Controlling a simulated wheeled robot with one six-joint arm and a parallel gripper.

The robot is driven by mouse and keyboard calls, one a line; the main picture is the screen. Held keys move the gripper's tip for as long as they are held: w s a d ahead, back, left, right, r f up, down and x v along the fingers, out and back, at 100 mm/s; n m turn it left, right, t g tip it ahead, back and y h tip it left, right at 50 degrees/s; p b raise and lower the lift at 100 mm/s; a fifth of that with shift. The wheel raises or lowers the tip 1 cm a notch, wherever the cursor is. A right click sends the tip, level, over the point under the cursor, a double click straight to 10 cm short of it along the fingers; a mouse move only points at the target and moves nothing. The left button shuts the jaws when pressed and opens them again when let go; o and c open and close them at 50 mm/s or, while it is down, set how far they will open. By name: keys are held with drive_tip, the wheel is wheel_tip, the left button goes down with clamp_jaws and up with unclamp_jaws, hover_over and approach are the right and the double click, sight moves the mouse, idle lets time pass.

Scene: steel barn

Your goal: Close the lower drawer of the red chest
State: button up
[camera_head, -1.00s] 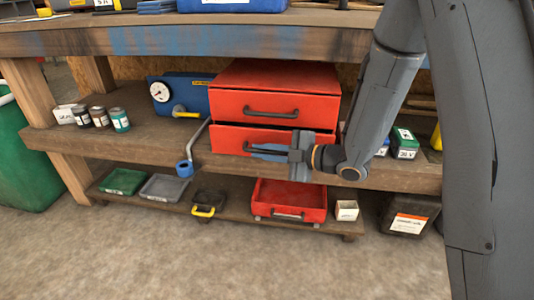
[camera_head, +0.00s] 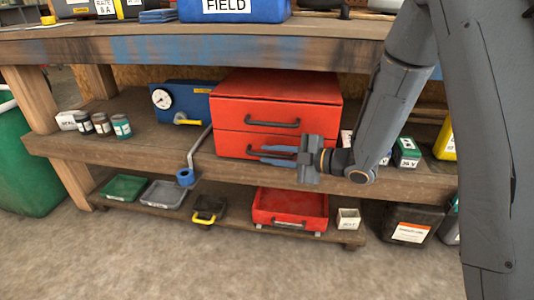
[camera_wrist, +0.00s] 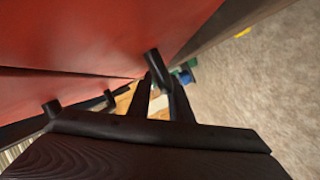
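The red chest (camera_head: 318,92) stands on the middle shelf. Its upper drawer (camera_head: 232,111) is shut. The lower drawer (camera_head: 231,142) has its front about level with the upper one, with only a thin dark seam between them. In the wrist view the red drawer front (camera_wrist: 70,40) fills the upper left, close to the fingers. Whether they touch it I cannot tell.
A blue gauge case (camera_head: 180,99) stands left of the chest, with a bent rod and blue roll (camera_head: 185,177) at the shelf edge. Small boxes (camera_head: 406,153) stand to the right. A red tray (camera_head: 290,222) lies on the bottom shelf. The floor in front is clear.

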drive_tip(key=p+v, duration=0.1)
drive_tip(key=v, duration=0.4)
drive_tip(key=shift+s+d+r+p, duration=0.15)
drive_tip(key=shift+s+d+p, duration=0.05)
drive_tip(key=shift+d+p, duration=0.1)
drive_tip(key=shift+d, duration=0.1)
